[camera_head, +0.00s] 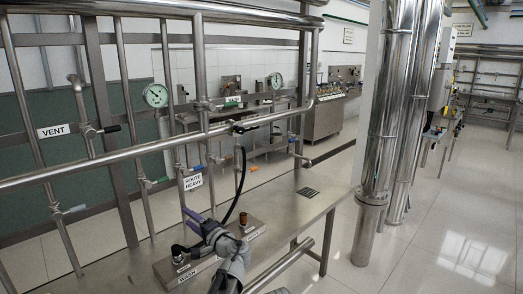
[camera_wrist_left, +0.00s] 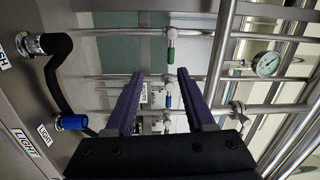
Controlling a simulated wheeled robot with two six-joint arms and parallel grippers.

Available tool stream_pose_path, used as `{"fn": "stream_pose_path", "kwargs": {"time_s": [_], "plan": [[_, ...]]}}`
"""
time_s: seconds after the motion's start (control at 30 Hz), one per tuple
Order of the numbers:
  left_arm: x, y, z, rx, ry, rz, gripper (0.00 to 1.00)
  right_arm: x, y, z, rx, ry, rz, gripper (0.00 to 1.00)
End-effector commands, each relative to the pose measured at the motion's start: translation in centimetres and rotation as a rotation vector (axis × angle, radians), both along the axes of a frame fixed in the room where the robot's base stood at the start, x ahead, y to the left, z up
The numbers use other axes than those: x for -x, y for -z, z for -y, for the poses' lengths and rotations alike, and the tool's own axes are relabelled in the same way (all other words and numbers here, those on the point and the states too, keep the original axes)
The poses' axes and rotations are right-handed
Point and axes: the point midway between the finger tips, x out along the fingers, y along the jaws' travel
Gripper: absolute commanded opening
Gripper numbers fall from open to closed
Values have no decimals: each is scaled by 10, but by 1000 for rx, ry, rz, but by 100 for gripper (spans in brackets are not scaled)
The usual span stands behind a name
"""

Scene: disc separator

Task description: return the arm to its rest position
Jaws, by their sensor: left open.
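My left gripper (camera_head: 194,219) reaches in from the bottom of the head view, over the steel bench. Its purple fingers are spread apart. In the left wrist view the gripper (camera_wrist_left: 160,74) is open, with nothing held between its fingers. Pipes and valves show in the background beyond them. The gripper overlaps a steel block (camera_head: 171,267) with labelled ports, one marked WASH, and hides part of it. I cannot tell whether it touches the block. My right gripper is not in view.
A black hose (camera_head: 239,188) hangs down close to the gripper. In the wrist view, a black hose (camera_wrist_left: 54,82) runs to a blue collar (camera_wrist_left: 72,122) at left. Steel pipes (camera_head: 137,150) cross above the bench (camera_head: 292,202).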

Motion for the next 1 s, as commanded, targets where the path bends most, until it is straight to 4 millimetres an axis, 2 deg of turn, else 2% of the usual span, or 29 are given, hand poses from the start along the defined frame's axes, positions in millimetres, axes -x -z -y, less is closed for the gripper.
{"fn": "stream_pose_path", "kwargs": {"time_s": [0.27, 0.37, 0.43, 0.6, 0.7, 0.8, 0.9, 1.0], "plan": [[46, 42, 1, 247, -75, -85, 55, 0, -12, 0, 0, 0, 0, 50], [71, 66, 7, 375, -113, -143, 55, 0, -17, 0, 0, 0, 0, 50], [96, 87, 17, 490, -145, -205, 55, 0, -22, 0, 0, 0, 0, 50], [173, 140, 61, 805, -220, -423, 55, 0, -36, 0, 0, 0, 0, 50], [217, 160, 94, 964, -249, -563, 55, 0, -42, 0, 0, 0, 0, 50], [254, 170, 123, 1087, -264, -690, 55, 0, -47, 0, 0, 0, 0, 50], [282, 174, 145, 1173, -270, -786, 55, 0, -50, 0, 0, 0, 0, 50], [298, 176, 159, 1225, -272, -848, 55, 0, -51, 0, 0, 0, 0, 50]]}}
